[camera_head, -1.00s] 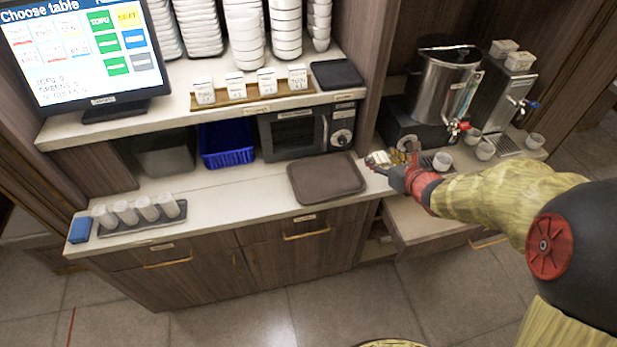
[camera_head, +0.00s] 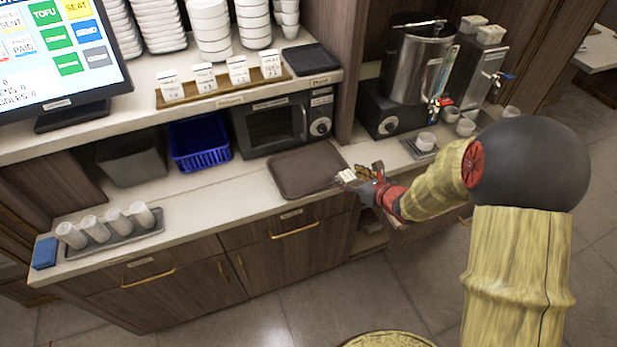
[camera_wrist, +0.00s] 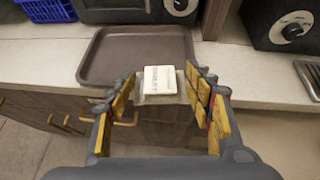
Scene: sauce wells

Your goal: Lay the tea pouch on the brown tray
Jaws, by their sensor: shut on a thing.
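The tea pouch (camera_wrist: 160,81) is a small pale packet with printed text, held between the fingertips in the wrist view. It also shows in the head view (camera_head: 346,176), small and partly hidden by the fingers. My gripper (camera_head: 358,179) is shut on it, just off the right front corner of the brown tray. The gripper's yellow-padded fingers (camera_wrist: 162,95) show on both sides of the pouch. The brown tray (camera_head: 305,169) is flat, rimmed and empty on the counter. In the wrist view the tray (camera_wrist: 130,55) lies beyond the pouch.
A microwave (camera_head: 275,127) and a blue basket (camera_head: 197,145) stand behind the tray. A grey tray (camera_head: 115,233) with several cups is at the left. A steel urn (camera_head: 417,68) and cups stand at the right. Counter between cups and brown tray is clear.

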